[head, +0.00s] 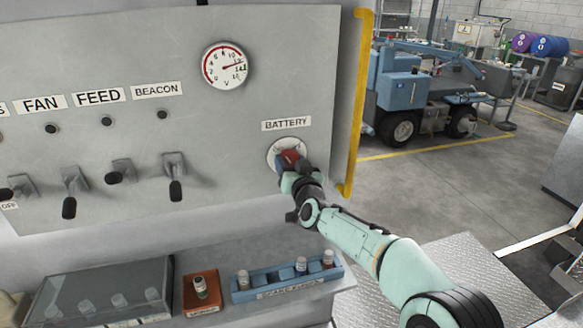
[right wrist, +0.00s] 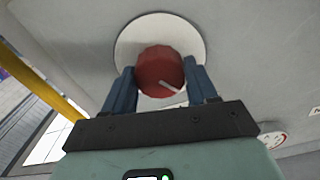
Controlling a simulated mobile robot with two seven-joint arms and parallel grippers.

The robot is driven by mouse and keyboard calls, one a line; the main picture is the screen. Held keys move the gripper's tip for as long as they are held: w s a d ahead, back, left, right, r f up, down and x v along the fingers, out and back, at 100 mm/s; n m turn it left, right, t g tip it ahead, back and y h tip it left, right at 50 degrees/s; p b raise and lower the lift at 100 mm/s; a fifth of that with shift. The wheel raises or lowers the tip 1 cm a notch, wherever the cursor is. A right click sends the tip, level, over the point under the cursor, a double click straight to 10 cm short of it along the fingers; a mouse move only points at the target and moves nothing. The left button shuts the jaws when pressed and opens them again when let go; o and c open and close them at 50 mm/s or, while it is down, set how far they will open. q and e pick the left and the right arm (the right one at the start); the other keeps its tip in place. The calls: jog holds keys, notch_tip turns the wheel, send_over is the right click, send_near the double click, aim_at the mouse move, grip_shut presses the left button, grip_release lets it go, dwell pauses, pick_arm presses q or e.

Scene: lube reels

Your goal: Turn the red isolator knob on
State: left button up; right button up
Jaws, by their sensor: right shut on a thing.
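The red isolator knob (head: 290,157) sits on a round white plate (head: 273,153) under the BATTERY label (head: 286,124) on the grey panel. In the right wrist view the knob (right wrist: 160,70) is round and red with a pale pointer line slanting to the lower right. My right gripper (head: 287,166) is at the knob, shut on it. In the right wrist view its two blue fingers (right wrist: 161,85) stand one on each side of the knob. My left gripper is not in view.
A round gauge (head: 224,66) and several toggle switches (head: 175,178) are on the panel to the left. A yellow rail (head: 356,105) runs along its right edge. Open floor lies right.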

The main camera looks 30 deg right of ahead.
jog(key=m+b, duration=0.1)
jog(key=m, duration=0.1)
jog(key=shift+f+m, duration=0.1)
jog(key=shift+m, duration=0.3)
jog(key=m+b, duration=0.2)
jog(key=m, duration=0.1)
jog(key=shift+m, duration=0.3)
jog(key=m+b, duration=0.2)
jog(key=m, duration=0.2)
jog(key=shift+m, duration=0.3)
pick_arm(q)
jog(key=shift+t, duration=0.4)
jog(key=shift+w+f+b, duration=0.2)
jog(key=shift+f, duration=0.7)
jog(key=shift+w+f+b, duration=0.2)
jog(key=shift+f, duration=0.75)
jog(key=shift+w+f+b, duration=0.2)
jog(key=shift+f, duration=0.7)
pick_arm(e)
jog(key=shift+m, duration=2.3)
jog(key=o, duration=1.1)
jog(key=shift+c, duration=0.2)
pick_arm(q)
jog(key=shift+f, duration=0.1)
